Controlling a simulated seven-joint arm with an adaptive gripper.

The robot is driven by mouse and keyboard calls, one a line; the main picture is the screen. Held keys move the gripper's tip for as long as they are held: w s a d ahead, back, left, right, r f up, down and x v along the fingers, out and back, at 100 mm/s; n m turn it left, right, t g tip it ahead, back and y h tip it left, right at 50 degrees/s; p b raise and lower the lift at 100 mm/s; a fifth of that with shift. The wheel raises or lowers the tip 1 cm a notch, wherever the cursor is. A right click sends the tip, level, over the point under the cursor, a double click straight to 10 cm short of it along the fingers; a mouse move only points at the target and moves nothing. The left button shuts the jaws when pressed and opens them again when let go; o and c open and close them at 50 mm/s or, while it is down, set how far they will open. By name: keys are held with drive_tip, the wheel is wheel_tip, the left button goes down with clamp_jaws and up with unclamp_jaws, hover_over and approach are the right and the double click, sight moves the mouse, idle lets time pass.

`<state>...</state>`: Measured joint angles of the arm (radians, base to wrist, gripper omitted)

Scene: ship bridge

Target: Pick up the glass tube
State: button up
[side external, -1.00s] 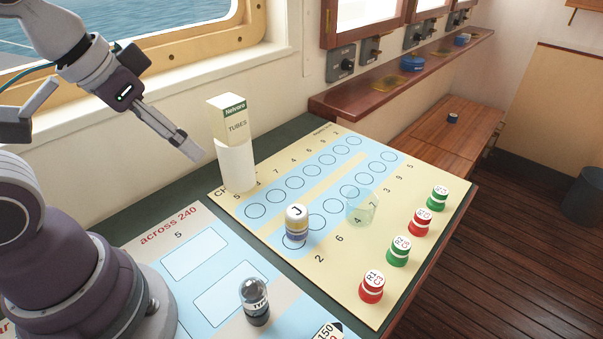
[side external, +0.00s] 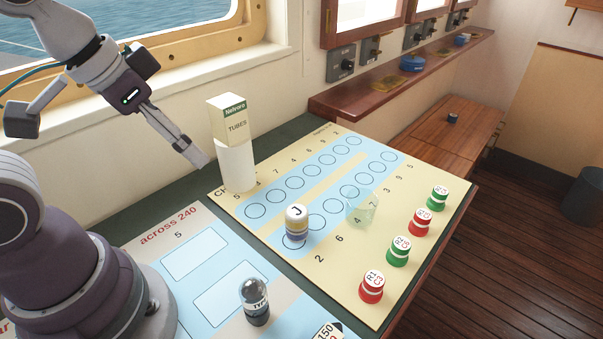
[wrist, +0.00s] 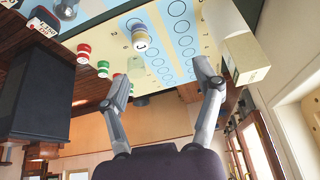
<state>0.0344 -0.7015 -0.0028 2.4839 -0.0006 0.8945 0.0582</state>
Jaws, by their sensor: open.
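The glass tube (side external: 361,207) looks like a pale green, see-through short vessel on the cream and blue board (side external: 330,262), right of the J bottle. It is faint, and its exact shape is hard to tell. In the wrist view a pale greenish shape (wrist: 136,70) beyond the left finger seems to be it. My gripper (side external: 196,157) is open and empty, in the air left of the white cylinder, well away from the tube. Both fingers (wrist: 165,80) spread apart in the wrist view.
A J bottle (side external: 296,222) stands near the tube. Red and green pieces (side external: 398,251) line the right edge.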

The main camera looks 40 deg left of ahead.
drive_tip(key=d+f+m+g, duration=0.3)
drive_tip(key=d+f+m, duration=0.15)
drive_tip(key=m, duration=0.35)
drive_tip(key=m+g, duration=0.2)
drive_tip(key=m, duration=0.7)
hover_over(256, 307)
drive_tip(key=w+a, duration=0.2)
drive_tip(key=f, duration=0.4)
drive_tip(key=shift+s+f, duration=0.1)
drive_tip(key=shift+s, duration=0.15)
drive_tip(key=shift+m, duration=0.6)
drive_tip(key=f, duration=1.1)
drive_tip(key=shift+s+d, duration=0.3)
drive_tip(key=shift+s, duration=0.05)
drive_tip(key=shift+r, duration=0.1)
drive_tip(key=c, duration=1.2)
